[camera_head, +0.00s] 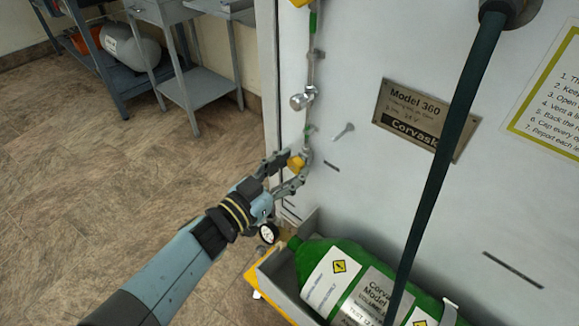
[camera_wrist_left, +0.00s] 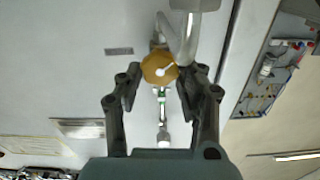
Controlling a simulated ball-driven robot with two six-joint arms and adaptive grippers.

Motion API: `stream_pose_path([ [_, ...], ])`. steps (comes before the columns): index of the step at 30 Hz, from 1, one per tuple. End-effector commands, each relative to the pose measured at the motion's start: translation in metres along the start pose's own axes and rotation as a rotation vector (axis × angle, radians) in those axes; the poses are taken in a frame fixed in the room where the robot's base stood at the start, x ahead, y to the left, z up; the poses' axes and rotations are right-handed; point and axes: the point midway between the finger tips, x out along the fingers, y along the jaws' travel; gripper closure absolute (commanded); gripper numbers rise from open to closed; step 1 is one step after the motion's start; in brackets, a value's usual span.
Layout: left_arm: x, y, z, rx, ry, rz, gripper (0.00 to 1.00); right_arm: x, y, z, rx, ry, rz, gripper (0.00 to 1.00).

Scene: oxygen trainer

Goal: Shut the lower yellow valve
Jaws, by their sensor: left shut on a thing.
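The lower yellow valve (camera_head: 296,163) sits on the pipe at the left edge of the tall grey panel. My left gripper (camera_head: 284,172) is at it, its two fingers on either side of the yellow knob. In the left wrist view the yellow knob (camera_wrist_left: 159,68) with a white mark shows between the fingertips of the left gripper (camera_wrist_left: 160,82), which are shut on it. An upper yellow valve (camera_head: 300,2) is partly cut off at the top of the head view. My right gripper is not in view.
A green cylinder (camera_head: 345,260) lies in a tray below the valve, with a small round gauge (camera_head: 268,233) beside it. A dark hose (camera_head: 440,160) hangs in front of the panel (camera_head: 350,60). Metal side tables (camera_head: 200,90) stand at the upper left. The floor (camera_head: 100,210) at left is clear.

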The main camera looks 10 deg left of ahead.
Motion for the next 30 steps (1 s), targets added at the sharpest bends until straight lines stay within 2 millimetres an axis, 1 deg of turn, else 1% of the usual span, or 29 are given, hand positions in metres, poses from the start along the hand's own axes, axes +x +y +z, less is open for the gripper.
stream_pose_path([
  [6,-0.0005,0.001,0.0006,0.16,0.0,0.0,0.95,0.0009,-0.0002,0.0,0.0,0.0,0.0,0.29],
  [15,-0.0005,0.002,0.0009,0.318,0.0,0.0,0.95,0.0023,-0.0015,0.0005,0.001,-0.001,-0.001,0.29],
  [21,-0.0005,0.0022,0.0008,0.365,0.0,0.001,0.95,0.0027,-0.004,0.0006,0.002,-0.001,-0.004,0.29],
  [30,-0.0006,0.0023,0.0009,0.375,-0.001,0.001,0.95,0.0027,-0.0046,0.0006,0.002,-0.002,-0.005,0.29],
])
